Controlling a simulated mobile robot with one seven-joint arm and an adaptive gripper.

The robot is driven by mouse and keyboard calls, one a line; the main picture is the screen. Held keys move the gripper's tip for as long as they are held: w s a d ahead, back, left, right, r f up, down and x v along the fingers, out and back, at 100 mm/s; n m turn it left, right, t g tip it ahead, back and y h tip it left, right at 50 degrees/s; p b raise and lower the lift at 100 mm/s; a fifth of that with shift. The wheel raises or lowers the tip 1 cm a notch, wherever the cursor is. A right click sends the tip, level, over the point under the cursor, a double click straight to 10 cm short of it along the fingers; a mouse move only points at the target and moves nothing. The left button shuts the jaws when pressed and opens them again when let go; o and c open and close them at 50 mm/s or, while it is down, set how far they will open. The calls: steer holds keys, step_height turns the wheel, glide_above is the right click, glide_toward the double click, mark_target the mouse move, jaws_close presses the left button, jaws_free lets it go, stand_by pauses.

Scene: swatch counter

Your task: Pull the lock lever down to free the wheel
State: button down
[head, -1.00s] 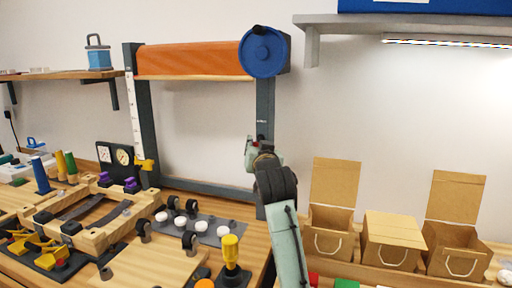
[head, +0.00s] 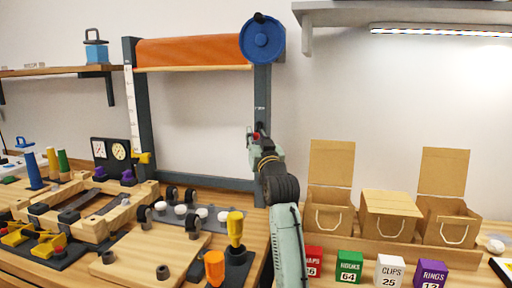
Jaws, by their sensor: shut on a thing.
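The blue wheel (head: 262,40) with a dark knob is at the top right corner of a dark upright frame (head: 131,110). Orange fabric (head: 195,52) is wound along the frame's top. My gripper (head: 257,135) is at the frame's right post, well below the wheel. It is shut on the lock lever (head: 257,134), of which only a small red part shows between the fingers. The rest of the lever is hidden by my gripper, so its angle cannot be told.
A wooden jig, rollers and an orange-capped tool (head: 214,268) crowd the counter to the left. A shelf (head: 400,14) overhangs at upper right.

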steer(key=shift+a+f+y, duration=0.1)
steer(key=shift+a+y, duration=0.3)
steer(key=shift+a, duration=0.05)
steer(key=shift+r+n+t, duration=0.2)
steer(key=shift+n+t, duration=0.1)
steer(key=c, duration=1.5)
jaws_free()
steer(key=shift+w+a, duration=0.1)
steer(key=shift+o, duration=0.4)
steer(key=shift+f, duration=0.1)
steer(key=shift+d, duration=0.25)
steer(key=v, duration=1.2)
